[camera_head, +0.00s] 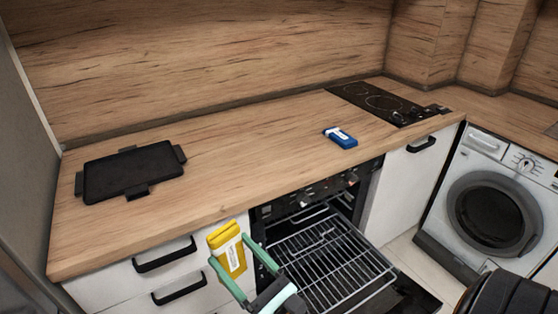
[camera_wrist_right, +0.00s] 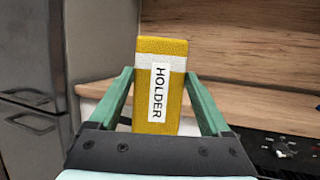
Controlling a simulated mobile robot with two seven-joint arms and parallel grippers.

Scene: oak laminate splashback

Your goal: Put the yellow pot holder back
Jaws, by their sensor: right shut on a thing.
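The yellow pot holder (camera_head: 228,252) has a white band and label, and it stands upright in the air in front of the counter's front edge. In the right wrist view the pot holder (camera_wrist_right: 160,88) shows the word HOLDER. My right gripper (camera_head: 238,266) is shut on it, with one green finger on each side. In the right wrist view the right gripper (camera_wrist_right: 162,105) has its fingers along both sides of the pot holder. A blue item with a white label (camera_head: 341,137) lies on the counter. My left gripper is not in view.
The wooden counter (camera_head: 230,140) is mostly clear. A black tray (camera_head: 132,172) lies at its left and a black hob (camera_head: 387,102) is at the back right. The oven is open with a wire rack (camera_head: 330,265) pulled out. A washing machine (camera_head: 495,210) stands at right.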

